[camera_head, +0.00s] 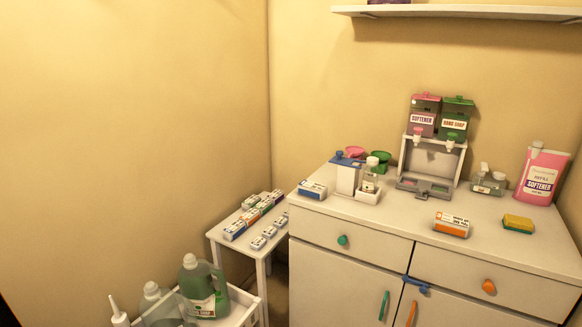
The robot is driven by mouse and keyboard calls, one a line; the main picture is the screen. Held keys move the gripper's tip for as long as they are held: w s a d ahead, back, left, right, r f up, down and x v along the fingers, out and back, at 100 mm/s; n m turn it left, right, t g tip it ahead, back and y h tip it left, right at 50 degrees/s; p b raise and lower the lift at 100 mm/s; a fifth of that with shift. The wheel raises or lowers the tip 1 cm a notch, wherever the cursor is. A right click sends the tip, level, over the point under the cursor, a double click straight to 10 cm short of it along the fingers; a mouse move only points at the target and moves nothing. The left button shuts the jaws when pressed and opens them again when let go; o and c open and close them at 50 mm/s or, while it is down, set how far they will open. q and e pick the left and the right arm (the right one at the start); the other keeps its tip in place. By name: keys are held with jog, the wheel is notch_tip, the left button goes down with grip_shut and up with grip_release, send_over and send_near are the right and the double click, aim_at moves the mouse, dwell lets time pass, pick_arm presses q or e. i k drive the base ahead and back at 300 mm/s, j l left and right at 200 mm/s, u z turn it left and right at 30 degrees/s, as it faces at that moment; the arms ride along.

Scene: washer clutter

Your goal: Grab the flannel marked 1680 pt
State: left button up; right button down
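I cannot pick out a flannel, and no 1680 pt marking is readable from here. Small labelled boxes (254,215) lie in rows on a narrow white side table (222,236); their print is too small to read. A blue and white box (312,190) lies at the left end of the white cabinet top. An orange and white box (452,224) lies near the cabinet's front edge, its print also unreadable. Neither of my grippers is in view.
The cabinet (391,236) also bears a softener and hand soap dispenser stand (403,158), a pink softener container (541,174) and a yellow-green sponge (518,223). Bottles, including a green jug (202,291), stand low in a white cart (245,313). A wall shelf (470,12) hangs above.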

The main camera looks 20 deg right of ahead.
aim_at(450, 224)
jog(key=z, duration=1.7)
